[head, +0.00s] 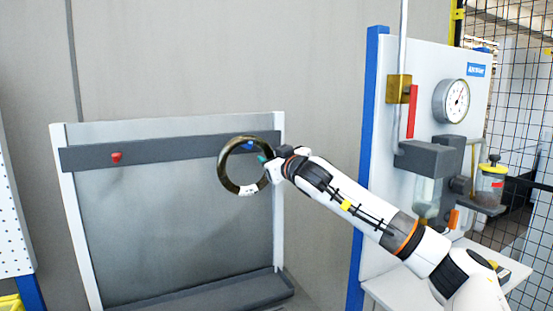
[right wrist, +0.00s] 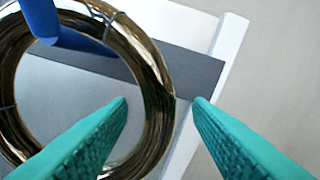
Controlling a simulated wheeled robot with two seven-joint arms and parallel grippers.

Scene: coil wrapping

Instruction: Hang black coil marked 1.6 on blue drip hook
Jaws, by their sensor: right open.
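A dark, brassy black coil (head: 223,172) is upright in front of the rack's right end in the head view. Its white label (head: 249,190) is at the bottom, too small to read. The blue drip hook (head: 248,145) shows inside the ring near its top; in the right wrist view the hook (right wrist: 75,43) crosses the ring's opening at upper left. I cannot tell whether the coil rests on it. My right gripper (head: 265,161) is open at the coil's right side. In the right wrist view the coil (right wrist: 157,80) passes between its teal fingers (right wrist: 160,102), one finger overlapping the opening.
A red hook (head: 116,157) is empty at the left of the dark rail (head: 185,151). The rack's tray (head: 200,297) is at the bottom. A panel with a gauge (head: 456,100) and a blue edge post (head: 368,150) stands right, behind my right arm.

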